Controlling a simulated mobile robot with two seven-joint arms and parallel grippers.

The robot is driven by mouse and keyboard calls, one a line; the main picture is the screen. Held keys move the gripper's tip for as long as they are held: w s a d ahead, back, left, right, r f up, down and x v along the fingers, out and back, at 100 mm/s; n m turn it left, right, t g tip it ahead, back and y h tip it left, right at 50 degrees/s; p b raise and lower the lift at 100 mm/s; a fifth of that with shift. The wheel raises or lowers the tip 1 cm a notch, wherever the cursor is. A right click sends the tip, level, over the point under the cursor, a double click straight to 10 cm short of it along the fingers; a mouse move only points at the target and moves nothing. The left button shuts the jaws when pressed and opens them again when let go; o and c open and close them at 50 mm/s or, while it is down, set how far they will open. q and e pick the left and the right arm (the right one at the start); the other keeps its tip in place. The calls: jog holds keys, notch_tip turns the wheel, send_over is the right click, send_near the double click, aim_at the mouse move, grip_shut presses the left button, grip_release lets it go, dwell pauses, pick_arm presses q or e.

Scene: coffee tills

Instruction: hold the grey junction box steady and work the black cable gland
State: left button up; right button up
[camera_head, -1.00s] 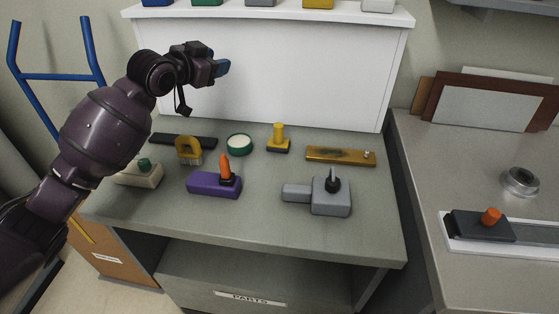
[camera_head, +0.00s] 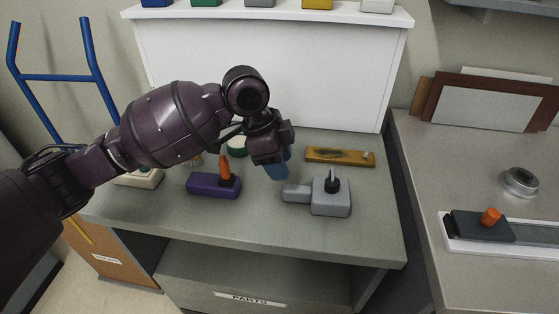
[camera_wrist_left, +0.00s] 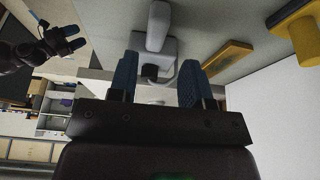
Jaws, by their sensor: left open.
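The grey junction box (camera_head: 330,203) sits on the bench with its grey block-like arm pointing left. It also shows in the left wrist view (camera_wrist_left: 157,47), beyond the fingers. The black cable gland (camera_head: 332,182) stands upright on top of the box; in the left wrist view the gland (camera_wrist_left: 150,72) shows between the fingertips, apart from them. My left gripper (camera_head: 277,171) is open and empty, above and behind the box's left end, pointing down. Its blue fingers (camera_wrist_left: 158,82) are spread. My right gripper (camera_wrist_left: 75,37) shows small at the upper left of the wrist view, its blue fingers apart.
A purple block with an orange handle (camera_head: 213,186) stands left of the box. A brass plate (camera_head: 340,156) lies behind it. My left arm partly hides the green round tin (camera_head: 237,143) and other items. The bench front (camera_head: 270,228) is clear.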

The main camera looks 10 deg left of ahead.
aim_at(292, 188)
pick_arm(q)
jog(key=shift+x, duration=4)
jog(key=shift+s+d, duration=0.1)
grip_shut()
jog(key=shift+f, duration=0.15)
jog(key=shift+o, duration=0.8)
grip_release()
jog(key=shift+c, duration=0.3)
grip_shut()
